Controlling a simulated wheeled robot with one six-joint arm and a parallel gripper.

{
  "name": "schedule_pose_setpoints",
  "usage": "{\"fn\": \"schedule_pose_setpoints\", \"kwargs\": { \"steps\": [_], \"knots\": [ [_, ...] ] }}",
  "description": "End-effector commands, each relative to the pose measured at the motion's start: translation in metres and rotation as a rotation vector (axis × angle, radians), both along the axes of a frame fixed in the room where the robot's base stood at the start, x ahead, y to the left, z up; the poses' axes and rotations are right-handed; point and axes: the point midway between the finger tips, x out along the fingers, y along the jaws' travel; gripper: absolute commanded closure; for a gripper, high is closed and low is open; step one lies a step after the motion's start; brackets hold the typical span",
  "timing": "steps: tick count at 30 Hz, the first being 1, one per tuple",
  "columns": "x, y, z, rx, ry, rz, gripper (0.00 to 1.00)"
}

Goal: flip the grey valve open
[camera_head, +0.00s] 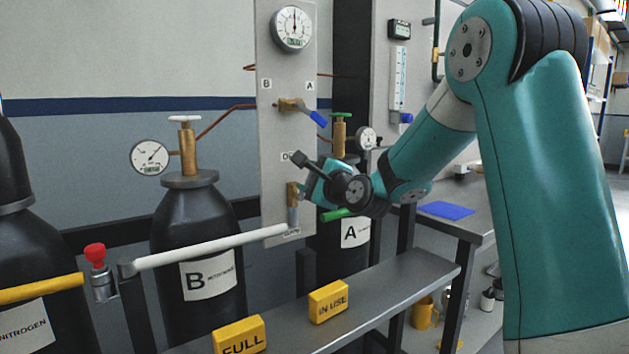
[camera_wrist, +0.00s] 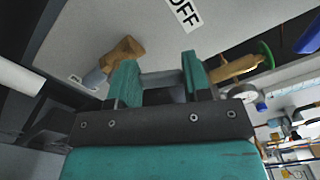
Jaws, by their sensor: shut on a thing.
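My gripper (camera_head: 304,190) is at the lower part of the upright panel, beside the brass valve body (camera_head: 293,192). In the wrist view the teal fingers of my gripper (camera_wrist: 159,62) stand either side of a grey bar (camera_wrist: 165,78), which looks like the grey valve handle, and are shut on it. The brass valve body (camera_wrist: 122,50) shows just beyond the left finger, with a grey stub (camera_wrist: 95,78) running from it. The fingers hide part of the handle, and the head view hides most of the grip.
Above on the panel (camera_head: 283,130) is a blue-handled valve (camera_head: 300,108) and a gauge (camera_head: 292,28). Cylinder B (camera_head: 195,240) stands left, cylinder A (camera_head: 343,260) behind my gripper. A white rail (camera_head: 210,246) and a shelf with yellow blocks (camera_head: 328,302) lie below.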

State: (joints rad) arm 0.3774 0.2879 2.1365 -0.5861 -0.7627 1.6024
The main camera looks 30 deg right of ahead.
Motion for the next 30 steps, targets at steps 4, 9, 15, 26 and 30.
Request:
{"fn": "schedule_pose_setpoints", "kwargs": {
  "steps": [4,9,15,26,30],
  "knots": [
    [0.000,0.008,0.001,-0.132,-0.005,0.001,0.98],
    [-0.001,0.014,0.001,-0.265,-0.010,0.002,0.98],
    [-0.001,0.021,0.001,-0.380,-0.013,0.002,0.98],
    [-0.001,0.024,0.001,-0.473,-0.014,0.001,0.98],
    [-0.001,0.025,0.001,-0.479,-0.015,0.001,0.98]
  ]
}}
